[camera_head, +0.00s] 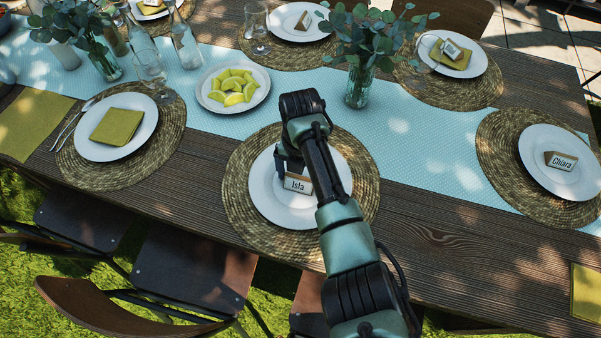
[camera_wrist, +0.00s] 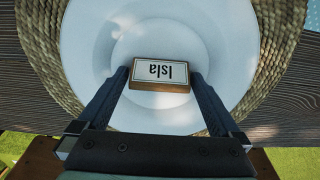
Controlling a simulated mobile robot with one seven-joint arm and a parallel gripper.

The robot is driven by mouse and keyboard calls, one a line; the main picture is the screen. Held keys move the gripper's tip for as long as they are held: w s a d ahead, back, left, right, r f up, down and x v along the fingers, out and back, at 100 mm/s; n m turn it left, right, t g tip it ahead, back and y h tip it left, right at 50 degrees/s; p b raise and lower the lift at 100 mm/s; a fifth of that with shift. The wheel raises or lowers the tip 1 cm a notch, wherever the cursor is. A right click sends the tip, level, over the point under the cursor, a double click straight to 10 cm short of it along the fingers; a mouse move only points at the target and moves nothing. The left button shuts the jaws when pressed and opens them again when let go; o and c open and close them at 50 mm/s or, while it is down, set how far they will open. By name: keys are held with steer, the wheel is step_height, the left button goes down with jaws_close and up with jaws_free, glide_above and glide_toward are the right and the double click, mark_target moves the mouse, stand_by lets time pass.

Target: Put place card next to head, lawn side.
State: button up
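The place card "Isla" (camera_head: 298,184) is a small wooden block with a white face, over the white plate (camera_head: 268,205) at the middle near-side setting. My gripper (camera_head: 290,160) is down at this card. In the wrist view the card (camera_wrist: 160,73) lies between the two fingertips of my gripper (camera_wrist: 160,78), one at each end. Its lettering is upside down there. The fingers are very close to its ends; I cannot tell whether they press on it, or whether the card rests on the plate. The place card "Chiara" (camera_head: 561,161) sits on the right-hand plate (camera_head: 538,143).
A woven mat (camera_head: 236,205) lies under the Isla plate. A lemon plate (camera_head: 214,104) and a eucalyptus vase (camera_head: 357,88) stand behind my arm. The near-left plate (camera_head: 92,149) bears a green napkin. Chairs (camera_head: 195,270) stand on the lawn. Bare wood (camera_head: 470,270) is at right.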

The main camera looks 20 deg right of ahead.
steer(key=shift+r, duration=0.1)
step_height(320, 180, up, 12)
steer(key=p, duration=0.1)
stand_by(0.4)
steer(key=shift+w+a+r, duration=0.1)
